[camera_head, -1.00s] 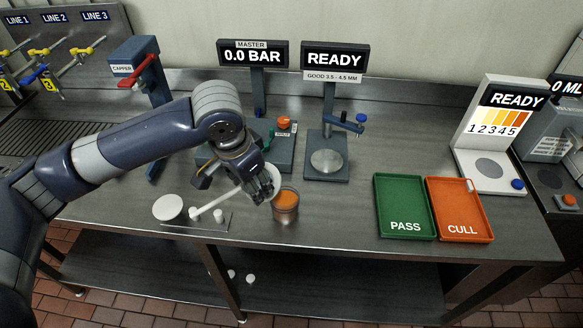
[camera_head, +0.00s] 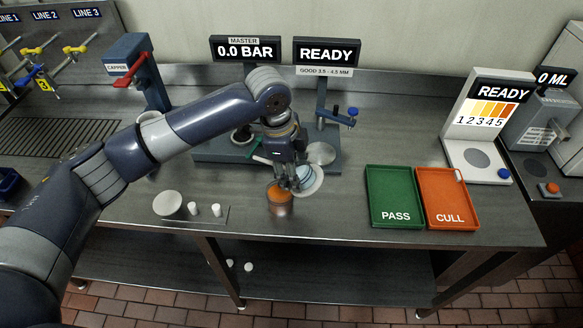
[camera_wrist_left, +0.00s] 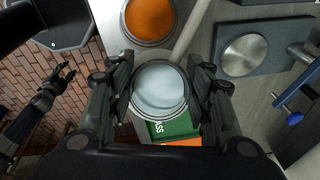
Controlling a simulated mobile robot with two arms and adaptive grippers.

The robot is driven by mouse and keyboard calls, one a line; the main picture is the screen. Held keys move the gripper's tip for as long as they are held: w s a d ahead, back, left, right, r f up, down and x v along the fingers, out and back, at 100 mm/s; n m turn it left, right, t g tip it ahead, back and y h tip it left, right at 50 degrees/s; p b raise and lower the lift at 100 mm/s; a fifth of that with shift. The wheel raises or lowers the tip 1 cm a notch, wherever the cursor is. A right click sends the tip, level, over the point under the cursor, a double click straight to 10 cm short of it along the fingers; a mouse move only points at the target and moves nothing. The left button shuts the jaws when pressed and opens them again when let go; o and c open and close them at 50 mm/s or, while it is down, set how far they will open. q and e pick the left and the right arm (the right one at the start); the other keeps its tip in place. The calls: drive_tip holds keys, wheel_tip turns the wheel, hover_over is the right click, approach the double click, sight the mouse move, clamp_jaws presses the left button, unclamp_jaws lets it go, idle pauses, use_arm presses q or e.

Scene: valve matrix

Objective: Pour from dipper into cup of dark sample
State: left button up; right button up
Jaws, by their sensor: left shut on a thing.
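The cup of dark sample (camera_head: 280,203), filled with orange, stands upright near the table's front edge; it also shows at the top of the left wrist view (camera_wrist_left: 150,18). My left gripper (camera_head: 290,180) is shut on the dipper, just to the right of this cup. The dipper's pale round bowl (camera_head: 310,182) looks tilted in the head view. In the wrist view the bowl (camera_wrist_left: 160,90) lies between my fingers, pale blue-white inside, with a pale handle running up. My right gripper (camera_wrist_left: 62,75) hangs over the floor, fingers apart.
A white round lid-like disc (camera_head: 168,204) and two small white pieces (camera_head: 205,209) lie to the left. A gauge stand (camera_head: 325,150) is close behind. The green PASS tray (camera_head: 395,196) and orange CULL tray (camera_head: 447,198) stand to the right, with clear table before them.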

sight(318, 175)
use_arm(q)
drive_tip(key=shift+d+f+y+b, duration=0.15)
drive_tip(key=shift+d+y+b, duration=0.3)
drive_tip(key=shift+d+y, duration=0.25)
drive_tip(key=shift+d+f+y+b, duration=0.2)
drive_tip(key=shift+d+y+b, duration=0.45)
drive_tip(key=shift+d, duration=0.25)
drive_tip(key=shift+d+r+y+p, duration=0.25)
drive_tip(key=shift+d+p, duration=0.1)
drive_tip(key=shift+p, duration=0.2)
drive_tip(key=shift+d+y+p, duration=0.35)
drive_tip(key=shift+d+y, duration=0.05)
drive_tip(key=shift+d+f+y, duration=0.25)
drive_tip(key=shift+y, duration=0.05)
drive_tip(key=shift+d, duration=0.3)
drive_tip(key=shift+d+f+y+b, duration=0.3)
drive_tip(key=shift+d+y, duration=0.45)
drive_tip(key=shift+y, duration=0.25)
